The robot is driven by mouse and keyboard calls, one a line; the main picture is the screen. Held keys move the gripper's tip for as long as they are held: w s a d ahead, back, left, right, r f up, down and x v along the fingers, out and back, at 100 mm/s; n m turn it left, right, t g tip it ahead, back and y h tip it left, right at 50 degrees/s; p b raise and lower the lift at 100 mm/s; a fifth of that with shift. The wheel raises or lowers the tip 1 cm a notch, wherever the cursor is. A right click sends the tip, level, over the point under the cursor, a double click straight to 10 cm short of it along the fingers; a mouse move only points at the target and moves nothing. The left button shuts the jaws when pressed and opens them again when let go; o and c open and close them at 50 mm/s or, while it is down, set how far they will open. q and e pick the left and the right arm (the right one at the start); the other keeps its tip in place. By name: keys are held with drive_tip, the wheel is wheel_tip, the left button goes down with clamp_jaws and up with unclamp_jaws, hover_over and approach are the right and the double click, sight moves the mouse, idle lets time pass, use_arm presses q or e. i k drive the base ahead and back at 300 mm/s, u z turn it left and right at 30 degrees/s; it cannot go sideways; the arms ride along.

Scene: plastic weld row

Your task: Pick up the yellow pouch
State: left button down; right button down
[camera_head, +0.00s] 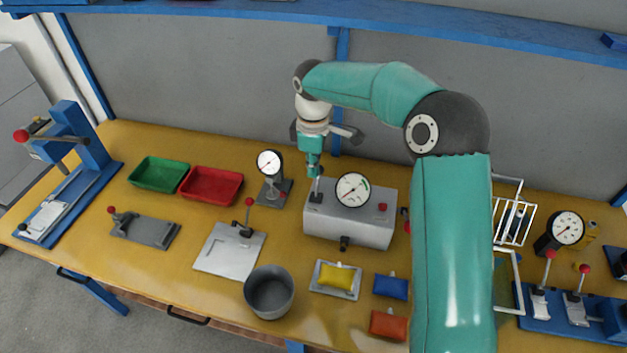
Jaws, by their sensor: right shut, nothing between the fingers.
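The yellow pouch (336,275) lies on a small light-grey plate (346,290) near the front edge of the bench, in front of the grey gauge box. My right gripper (314,172) points down above the back left part of the gauge box, behind the pouch and apart from it. It is shut and holds nothing. Its fingertips are small and partly merge with the box's fittings behind them. My left gripper does not show.
The grey gauge box (340,229) stands between my right gripper and the pouch. A grey pot (269,293) stands left of the pouch. A blue pouch (391,287) and an orange pouch (388,325) lie to its right. My right arm hides part of the bench.

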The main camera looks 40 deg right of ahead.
sight(338, 276)
drive_tip(key=k, duration=1)
